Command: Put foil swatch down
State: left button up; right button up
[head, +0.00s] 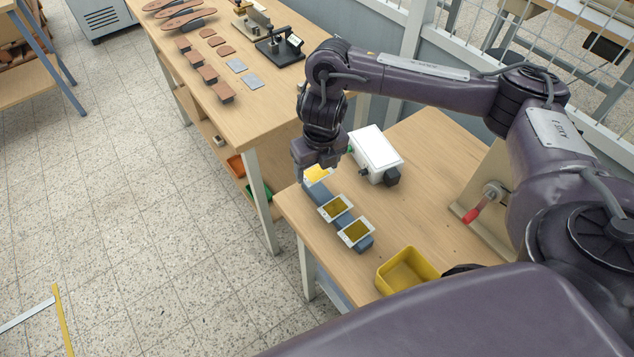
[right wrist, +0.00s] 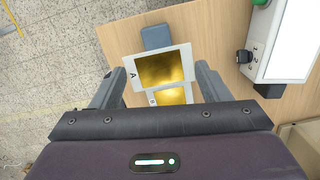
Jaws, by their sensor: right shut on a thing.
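My right gripper (head: 316,168) is shut on a foil swatch (head: 318,174), a white-bordered card with a gold middle, at the upper-left end of a blue-grey stand (head: 363,244). In the right wrist view the swatch (right wrist: 165,68), marked A, lies between the fingers (right wrist: 158,82), over the stand's bare end (right wrist: 156,37). I cannot tell whether it touches the stand. A middle swatch (head: 335,208) and a lower-right swatch (head: 356,232) sit on the stand. Only part of one neighbouring swatch (right wrist: 173,97) shows in the right wrist view. My left gripper is not in view.
A white box (head: 376,152) with a black knob stands just right of the stand. A yellow bin (head: 407,270) and a red-handled press (head: 480,205) are farther right on the table (head: 430,145). Another table holds leather pieces (head: 208,73).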

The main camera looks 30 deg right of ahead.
aim_at(318, 174)
jog(key=shift+f, duration=0.7)
notch_tip(318, 174, down, 4)
jog(key=shift+r+b, duration=0.25)
jog(key=shift+b, duration=0.5)
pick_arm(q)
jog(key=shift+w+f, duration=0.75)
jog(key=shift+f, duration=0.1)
pick_arm(e)
jog(key=shift+w+f, duration=0.1)
jog(key=shift+f, duration=0.05)
jog(key=shift+f, duration=0.15)
jog(key=o, duration=0.9)
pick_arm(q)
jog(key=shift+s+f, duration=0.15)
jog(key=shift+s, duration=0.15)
pick_arm(e)
jog(key=shift+o, duration=0.2)
